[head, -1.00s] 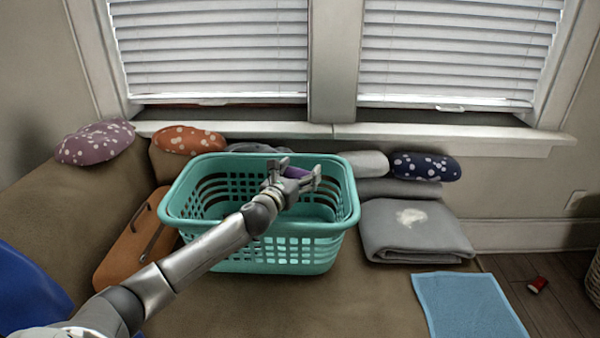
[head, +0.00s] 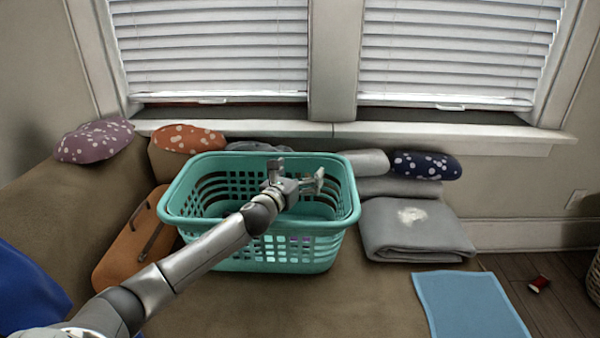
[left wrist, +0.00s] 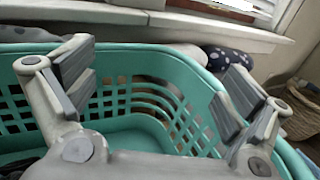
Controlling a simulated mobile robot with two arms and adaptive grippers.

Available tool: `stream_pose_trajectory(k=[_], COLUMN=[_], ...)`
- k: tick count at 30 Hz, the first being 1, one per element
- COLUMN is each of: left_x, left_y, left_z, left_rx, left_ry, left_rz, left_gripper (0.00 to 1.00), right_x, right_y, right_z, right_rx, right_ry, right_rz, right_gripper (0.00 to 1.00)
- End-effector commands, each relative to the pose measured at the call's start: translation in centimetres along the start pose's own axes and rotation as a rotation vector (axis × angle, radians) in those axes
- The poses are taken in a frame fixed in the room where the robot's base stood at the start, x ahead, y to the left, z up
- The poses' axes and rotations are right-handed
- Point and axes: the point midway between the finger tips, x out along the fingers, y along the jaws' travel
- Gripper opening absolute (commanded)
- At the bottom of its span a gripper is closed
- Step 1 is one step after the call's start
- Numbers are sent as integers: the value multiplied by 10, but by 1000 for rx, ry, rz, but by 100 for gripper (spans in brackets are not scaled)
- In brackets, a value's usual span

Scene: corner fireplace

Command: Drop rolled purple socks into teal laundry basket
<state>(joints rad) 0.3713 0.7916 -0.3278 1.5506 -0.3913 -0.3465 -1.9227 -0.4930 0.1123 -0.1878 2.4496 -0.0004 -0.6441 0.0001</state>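The teal laundry basket (head: 290,262) stands upright on the brown couch, and its rim and slatted wall fill much of the left wrist view (left wrist: 150,60). My left gripper (head: 297,174) is over the basket's opening, with its fingers spread and nothing between them; the left wrist view also shows the two fingers wide apart (left wrist: 160,92). My right gripper is not in view.
An orange case (head: 128,250) lies left of the basket. Folded grey blankets (head: 415,235) and a dark dotted cushion (head: 426,166) are on the right. A light blue cloth (head: 470,305) lies at the front right. The windowsill runs behind.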

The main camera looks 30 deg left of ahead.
Motion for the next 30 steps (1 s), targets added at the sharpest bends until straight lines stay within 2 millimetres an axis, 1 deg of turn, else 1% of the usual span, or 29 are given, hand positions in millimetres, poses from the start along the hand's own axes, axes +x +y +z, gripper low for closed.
stream_pose_trajectory(k=[9, 14, 30], left_x=[-1, -11, -94], left_y=[0, 0, 0], left_z=[0, -1, -1], left_rx=[0, 1, 3], left_ry=[1, 1, 2], left_rz=[0, -1, -2], left_gripper=[100, 100, 100], right_x=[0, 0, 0], right_y=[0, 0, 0], right_z=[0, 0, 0], right_rx=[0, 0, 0], right_ry=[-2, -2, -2], right_rz=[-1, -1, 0], right_gripper=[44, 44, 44])
